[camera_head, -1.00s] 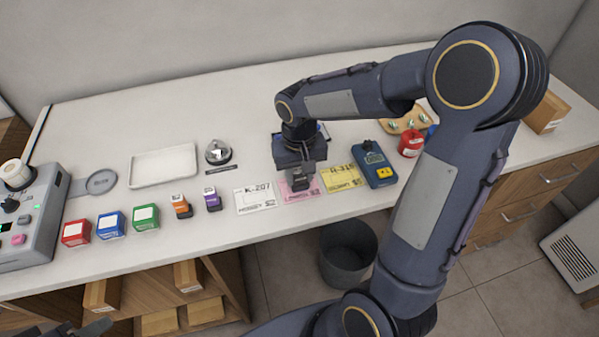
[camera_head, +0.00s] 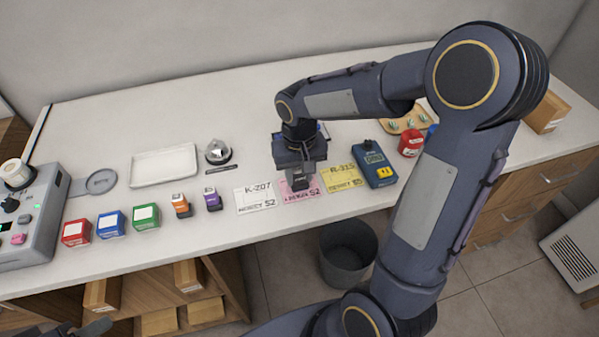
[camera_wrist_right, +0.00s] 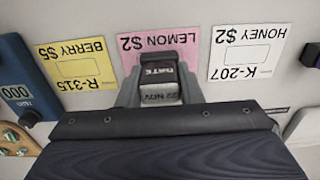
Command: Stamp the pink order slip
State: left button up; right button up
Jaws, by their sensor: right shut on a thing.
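The pink order slip (camera_head: 316,189), marked LEMON $2, lies on the white counter between a white slip and a yellow slip. It also shows in the right wrist view (camera_wrist_right: 187,45), partly covered by the stamp. My right gripper (camera_head: 298,176) points down over the slip, shut on a dark stamp (camera_wrist_right: 159,78) labelled DATE, with 22 NOV on its lower band. The stamp stands over the slip's inner part; whether it touches the paper I cannot tell. A dark part at the lower left edge of the head view may be my left gripper (camera_head: 97,327); its jaws are unclear.
The white K-207 slip (camera_head: 256,200) and yellow R-315 slip (camera_head: 342,177) flank the pink one. A blue counter device (camera_head: 374,164) stands right of them. Orange (camera_head: 181,206) and purple (camera_head: 213,199) stamps stand left. A bell (camera_head: 218,152) and white tray (camera_head: 163,165) are behind.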

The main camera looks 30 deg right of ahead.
jog(key=shift+r+p, duration=2.9)
jog(key=shift+r, duration=0.6)
